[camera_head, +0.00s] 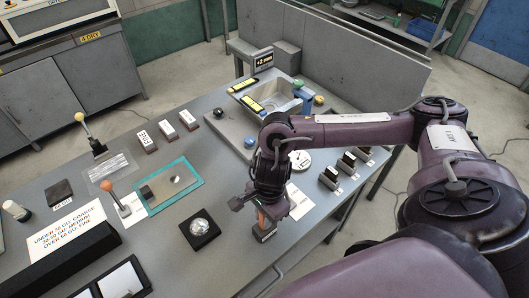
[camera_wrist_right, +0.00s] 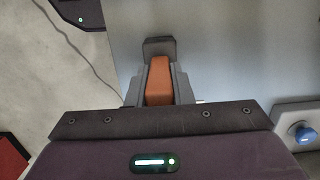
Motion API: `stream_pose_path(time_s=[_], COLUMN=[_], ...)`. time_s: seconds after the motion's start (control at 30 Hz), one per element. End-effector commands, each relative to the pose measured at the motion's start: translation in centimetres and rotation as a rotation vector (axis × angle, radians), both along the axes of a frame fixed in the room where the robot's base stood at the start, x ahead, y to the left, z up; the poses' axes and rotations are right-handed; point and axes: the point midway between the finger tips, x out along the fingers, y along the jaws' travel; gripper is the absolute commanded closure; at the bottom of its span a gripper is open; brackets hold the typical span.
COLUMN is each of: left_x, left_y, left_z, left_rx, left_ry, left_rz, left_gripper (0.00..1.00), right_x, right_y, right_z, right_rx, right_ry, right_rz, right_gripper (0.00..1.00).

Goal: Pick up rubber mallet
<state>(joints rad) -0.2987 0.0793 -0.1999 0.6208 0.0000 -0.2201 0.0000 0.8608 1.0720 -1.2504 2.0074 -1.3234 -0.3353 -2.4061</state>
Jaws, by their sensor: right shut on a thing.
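The rubber mallet has an orange handle and a dark grey block head. My right gripper (camera_head: 264,210) reaches down over the table's near right part and is shut on the orange handle (camera_wrist_right: 160,82). In the right wrist view, the mallet's dark head (camera_wrist_right: 158,46) shows beyond the fingertips. In the head view, the mallet (camera_head: 264,229) shows below the gripper, close to the table's front edge. I cannot tell whether its head touches the tabletop. My left gripper is not in view.
A black square with a shiny dome (camera_head: 200,227) lies left of the mallet. A teal-framed mat (camera_head: 190,190) and an orange-knobbed lever (camera_head: 116,198) are farther left. Small dark blocks (camera_head: 330,178) stand to the right.

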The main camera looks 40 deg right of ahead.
Motion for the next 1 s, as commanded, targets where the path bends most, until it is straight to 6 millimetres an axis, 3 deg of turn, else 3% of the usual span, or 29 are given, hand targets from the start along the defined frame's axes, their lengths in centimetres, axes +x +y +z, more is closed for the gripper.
stream_pose_path(time_s=[0.37, 0.57, 0.73, 1.0], left_x=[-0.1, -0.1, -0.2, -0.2], left_y=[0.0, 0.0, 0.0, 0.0], left_z=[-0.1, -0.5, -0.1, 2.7], left_rx=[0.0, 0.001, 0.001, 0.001], left_ry=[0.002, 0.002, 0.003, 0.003], left_rz=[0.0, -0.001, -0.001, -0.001], left_gripper=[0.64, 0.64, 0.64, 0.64], right_x=[0.1, 0.2, 0.3, 0.3], right_y=[0.0, 0.1, 0.0, 0.0], right_z=[0.3, 1.9, 6.0, 12.9], right_rx=[0.001, 0.003, 0.0, -0.001], right_ry=[-0.003, -0.006, -0.011, -0.011], right_rz=[0.0, 0.002, 0.003, 0.002], right_gripper=[1.0, 1.0, 1.0, 1.0])
